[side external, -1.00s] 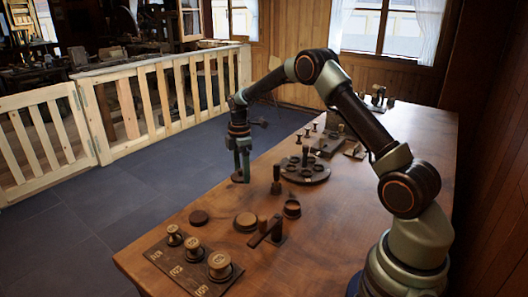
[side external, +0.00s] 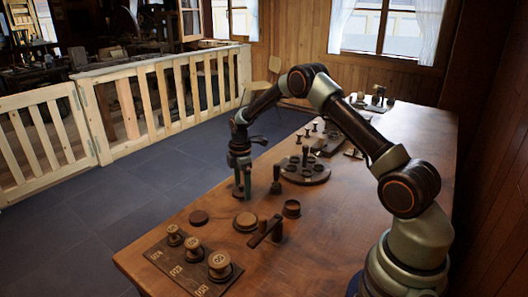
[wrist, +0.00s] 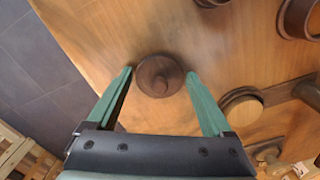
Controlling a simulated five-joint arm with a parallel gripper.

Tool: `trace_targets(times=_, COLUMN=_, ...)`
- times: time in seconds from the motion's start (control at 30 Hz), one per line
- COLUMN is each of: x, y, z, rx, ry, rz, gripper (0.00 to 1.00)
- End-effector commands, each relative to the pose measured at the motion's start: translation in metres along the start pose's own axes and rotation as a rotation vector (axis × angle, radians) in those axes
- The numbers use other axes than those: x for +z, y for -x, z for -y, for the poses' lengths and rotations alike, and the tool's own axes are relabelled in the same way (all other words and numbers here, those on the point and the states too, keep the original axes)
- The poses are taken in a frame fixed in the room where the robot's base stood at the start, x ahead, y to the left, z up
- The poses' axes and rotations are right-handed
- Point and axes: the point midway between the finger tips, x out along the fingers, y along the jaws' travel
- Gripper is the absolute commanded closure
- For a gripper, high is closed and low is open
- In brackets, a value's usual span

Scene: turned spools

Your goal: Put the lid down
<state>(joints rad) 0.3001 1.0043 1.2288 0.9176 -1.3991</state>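The lid (wrist: 150,68) is a round, dark brown disc with a small knob on top. In the wrist view it sits between the green fingertips of my gripper (wrist: 160,73), with its rim close against both. In the side external view my gripper (side external: 242,192) points straight down near the table's floor-side edge, its fingertips low over the wood. The lid is mostly hidden behind the fingers there. A round pale-topped piece with a darker rim (side external: 246,221) stands nearer the camera; it also shows in the wrist view (wrist: 240,106).
A dark upright post (side external: 276,181) and a dark cup (side external: 291,208) stand right of my gripper. A round holder (side external: 306,169) stands farther back.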

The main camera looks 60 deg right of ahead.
Motion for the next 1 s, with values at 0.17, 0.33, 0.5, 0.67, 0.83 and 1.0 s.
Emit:
trace_targets(times=0.17, x=0.0, y=0.0, z=0.0, rx=0.0, ry=0.0, rz=0.0, gripper=0.0)
trace_targets(times=0.33, x=0.0, y=0.004, z=0.0, rx=0.001, ry=0.0, rz=0.0, gripper=0.0)
trace_targets(times=0.5, x=0.0, y=0.025, z=-0.001, rx=0.004, ry=0.0, rz=-0.001, gripper=0.0)
trace_targets(times=0.67, x=0.0, y=0.059, z=-0.001, rx=0.005, ry=0.0, rz=-0.001, gripper=0.0)
trace_targets(times=0.83, x=0.0, y=0.092, z=-0.001, rx=0.005, ry=0.0, rz=-0.001, gripper=0.0)
trace_targets(times=1.0, x=0.0, y=0.114, z=-0.001, rx=0.002, ry=0.0, rz=0.0, gripper=0.0)
